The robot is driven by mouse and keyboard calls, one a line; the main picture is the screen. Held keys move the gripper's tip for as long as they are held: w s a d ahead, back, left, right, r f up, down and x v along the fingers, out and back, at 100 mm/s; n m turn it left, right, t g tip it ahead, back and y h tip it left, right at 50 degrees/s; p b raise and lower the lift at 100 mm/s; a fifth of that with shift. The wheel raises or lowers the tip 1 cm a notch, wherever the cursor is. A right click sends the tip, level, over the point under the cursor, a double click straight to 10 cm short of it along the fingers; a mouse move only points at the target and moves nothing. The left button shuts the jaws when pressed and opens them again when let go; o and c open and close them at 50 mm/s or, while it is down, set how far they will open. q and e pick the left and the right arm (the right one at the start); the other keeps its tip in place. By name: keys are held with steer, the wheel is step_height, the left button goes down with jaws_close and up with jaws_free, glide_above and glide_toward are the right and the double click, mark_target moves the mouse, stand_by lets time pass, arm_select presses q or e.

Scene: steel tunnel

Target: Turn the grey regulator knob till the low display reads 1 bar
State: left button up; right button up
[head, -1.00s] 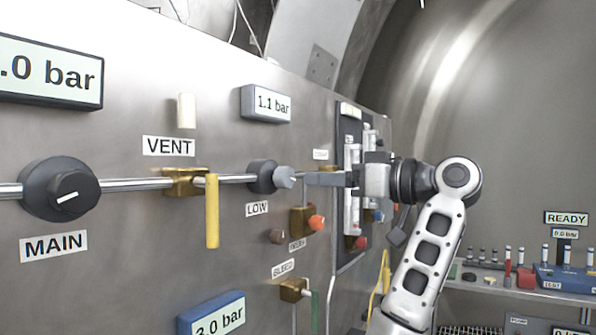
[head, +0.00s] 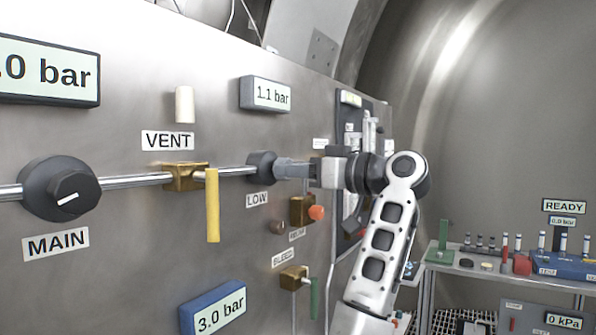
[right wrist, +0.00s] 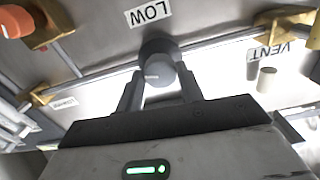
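The grey regulator knob (right wrist: 160,78) sits on its dark round body (head: 261,167) on the pipe above the LOW label (head: 257,199). The low display (head: 265,94) above it reads 1.1 bar. My right gripper (head: 283,168) reaches in from the right, and its fingers hide the knob in the head view. In the right wrist view the fingers of this gripper (right wrist: 160,82) stand on either side of the knob, seemingly apart from it by narrow gaps. My left gripper is not in view.
Left along the pipe are the yellow VENT lever (head: 212,205) and the black MAIN knob (head: 70,195). Below right is an orange-knobbed brass valve (head: 303,210). A blue display (head: 214,312) reads 3.0 bar. A bench (head: 470,273) with small items stands at the right.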

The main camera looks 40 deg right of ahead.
steer(key=shift+d+f+n+b, duration=0.1)
steer(key=shift+f+n+b, duration=0.05)
steer(key=shift+n+b, duration=0.55)
steer(key=shift+r, duration=0.2)
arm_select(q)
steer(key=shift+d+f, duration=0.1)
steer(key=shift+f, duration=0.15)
arm_select(e)
steer(key=o, duration=1)
arm_select(q)
steer(key=b, duration=0.2)
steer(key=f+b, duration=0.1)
steer(key=b, duration=0.1)
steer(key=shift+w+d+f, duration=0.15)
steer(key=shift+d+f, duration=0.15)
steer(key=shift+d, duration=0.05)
arm_select(e)
steer(key=v, duration=1.6)
